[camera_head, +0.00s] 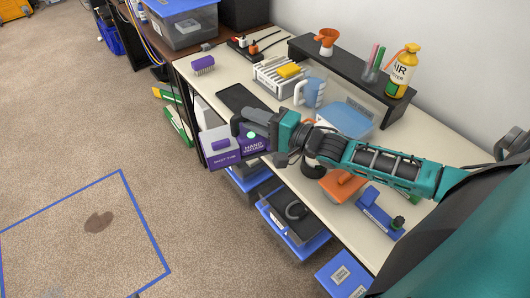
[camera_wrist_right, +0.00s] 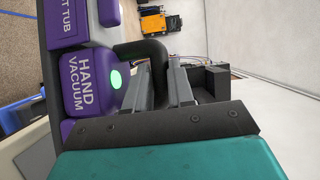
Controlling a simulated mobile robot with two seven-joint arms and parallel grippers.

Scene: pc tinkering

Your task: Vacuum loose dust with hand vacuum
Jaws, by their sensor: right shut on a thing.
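The hand vacuum (camera_head: 254,143), purple and grey with a dark handle, is in my right gripper (camera_head: 262,122) by the front edge of the workbench. Its grey dust tub (camera_head: 219,144) points left, out past the bench edge. In the right wrist view, the vacuum (camera_wrist_right: 88,85) shows a lit green spot, and the fingers of my right gripper (camera_wrist_right: 160,75) are around its black handle. A brown dust patch (camera_head: 99,221) lies on the carpet inside a blue tape outline (camera_head: 148,229), lower left and well apart from the vacuum.
Blue-rimmed bins (camera_head: 296,222) stand below. The carpet at left is open.

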